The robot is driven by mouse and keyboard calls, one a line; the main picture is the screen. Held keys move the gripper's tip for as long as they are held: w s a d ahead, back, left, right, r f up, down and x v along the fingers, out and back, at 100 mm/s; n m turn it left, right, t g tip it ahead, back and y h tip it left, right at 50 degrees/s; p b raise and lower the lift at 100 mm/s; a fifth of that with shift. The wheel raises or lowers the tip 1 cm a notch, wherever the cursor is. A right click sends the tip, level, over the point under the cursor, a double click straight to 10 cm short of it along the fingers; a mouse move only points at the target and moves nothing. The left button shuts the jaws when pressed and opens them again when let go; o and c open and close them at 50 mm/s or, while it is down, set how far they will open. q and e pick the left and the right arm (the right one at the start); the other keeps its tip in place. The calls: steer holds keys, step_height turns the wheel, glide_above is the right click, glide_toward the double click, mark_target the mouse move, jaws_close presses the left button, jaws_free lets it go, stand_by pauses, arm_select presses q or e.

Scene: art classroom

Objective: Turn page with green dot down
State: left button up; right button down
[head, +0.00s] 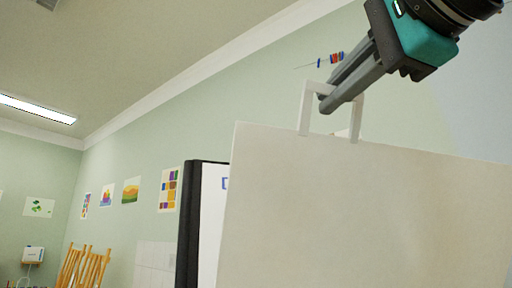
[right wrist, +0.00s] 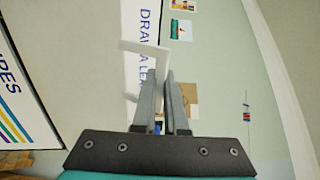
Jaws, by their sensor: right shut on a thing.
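A large blank off-white page (head: 360,215) fills the lower right of the head view, tilted, with a white loop handle (head: 305,112) on its top edge. My right gripper (head: 326,104) comes in from the upper right and is shut on the handle. In the right wrist view the fingers (right wrist: 161,76) close on the white handle (right wrist: 142,48). No green dot shows on the visible face of the page. My left gripper is not in view.
A dark-framed board (head: 188,225) with a white sheet stands behind the page's left edge. Wooden easels (head: 82,268) stand far left, and pictures hang on the green wall. The right wrist view shows a sheet lettered "DRAW A LEA" (right wrist: 148,20). Open air surrounds the gripper.

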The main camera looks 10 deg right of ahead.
steer(key=shift+f, duration=0.2)
steer(key=s+f+b, duration=0.3)
steer(key=s+f, duration=0.1)
steer(key=s, duration=0.3)
steer(key=shift+s+d+f, duration=0.3)
stand_by(0.4)
steer(key=shift+b, duration=0.3)
steer(key=s+f+b, duration=0.3)
steer(key=s+f, duration=0.3)
steer(key=s, duration=0.1)
steer(key=shift+d+b, duration=0.35)
steer(key=shift+f, duration=0.1)
